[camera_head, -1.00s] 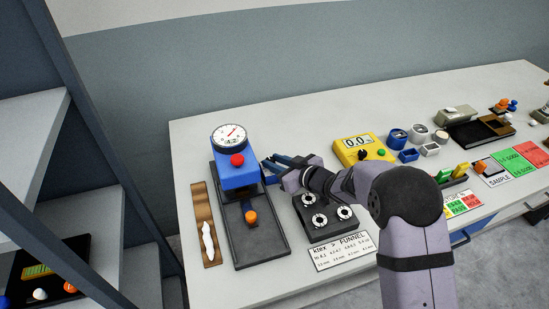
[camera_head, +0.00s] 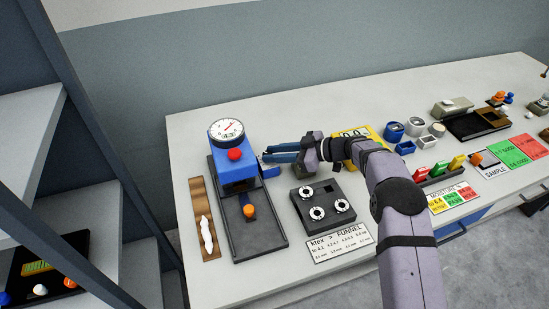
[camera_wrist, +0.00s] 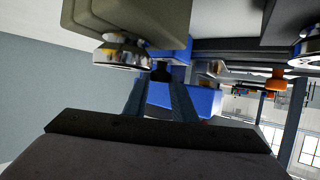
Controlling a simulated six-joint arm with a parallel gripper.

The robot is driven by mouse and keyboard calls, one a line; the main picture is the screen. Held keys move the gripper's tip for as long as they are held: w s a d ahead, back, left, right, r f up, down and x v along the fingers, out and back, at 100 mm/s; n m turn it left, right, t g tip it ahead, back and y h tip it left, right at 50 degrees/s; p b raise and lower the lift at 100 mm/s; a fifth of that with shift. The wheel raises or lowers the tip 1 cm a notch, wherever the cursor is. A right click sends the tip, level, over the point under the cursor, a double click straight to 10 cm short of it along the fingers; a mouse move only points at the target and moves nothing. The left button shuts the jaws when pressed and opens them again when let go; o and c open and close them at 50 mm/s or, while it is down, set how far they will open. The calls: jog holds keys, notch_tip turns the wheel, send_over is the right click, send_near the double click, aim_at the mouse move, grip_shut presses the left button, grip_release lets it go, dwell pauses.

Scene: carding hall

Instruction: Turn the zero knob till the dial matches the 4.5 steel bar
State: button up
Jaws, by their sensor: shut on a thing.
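The dial (camera_head: 227,130) is a white round face with a red needle, on top of a blue gauge body (camera_head: 230,160) with a red button (camera_head: 235,154) on its front. The needle points to the upper right; the scale is too small to read. My gripper (camera_head: 266,156) reaches in from the right, its tips at the right side of the gauge body. It is shut on a small dark piece, taken as the zero knob (camera_wrist: 161,72), mostly hidden by the fingers. I cannot make out the 4.5 steel bar.
An orange knob (camera_head: 249,211) stands on the gauge's dark base (camera_head: 262,245). A wooden strip (camera_head: 199,195) lies to the left. A yellow meter (camera_head: 374,139) sits partly behind my arm.

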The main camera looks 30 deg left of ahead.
jog(key=shift+w+f+n+g+b, duration=0.15)
jog(key=shift+n+g+b, duration=0.4)
jog(key=shift+b, duration=0.55)
jog(key=shift+r+g+b, duration=0.25)
jog(key=shift+g+b, duration=0.1)
jog(key=shift+b, duration=0.15)
jog(key=o, duration=1)
jog(key=shift+o, duration=0.2)
jog(key=shift+b+v, duration=0.95)
jog(key=shift+v, duration=2.65)
jog(key=shift+r, duration=0.1)
